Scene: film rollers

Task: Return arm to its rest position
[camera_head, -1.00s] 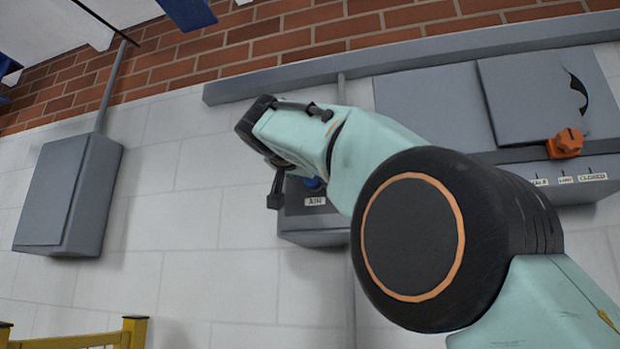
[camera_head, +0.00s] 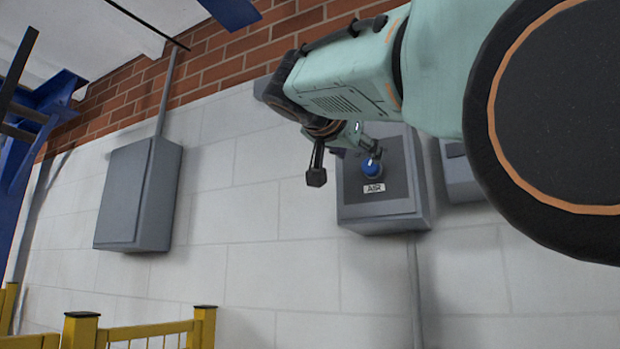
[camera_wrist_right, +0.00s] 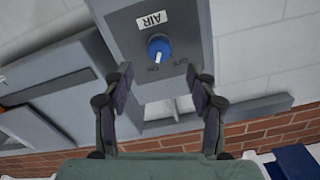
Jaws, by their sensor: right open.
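My right arm comes in from the right in the head view. Its right gripper (camera_head: 357,148) is small and partly hidden behind the wrist, in front of the grey AIR box (camera_head: 402,185). In the right wrist view the two fingers of the right gripper (camera_wrist_right: 160,90) stand apart with nothing between them. The blue knob (camera_wrist_right: 159,47) on the AIR box lies beyond the fingertips, clear of them, its white mark toward the ON label. The blue knob also shows in the head view (camera_head: 371,168). My left gripper is in neither view.
A closed grey wall cabinet (camera_head: 138,195) hangs at left with a conduit above it. A yellow railing (camera_head: 150,331) stands at lower left. Blue metalwork (camera_head: 37,125) is at the left edge. Open space lies before the white block wall.

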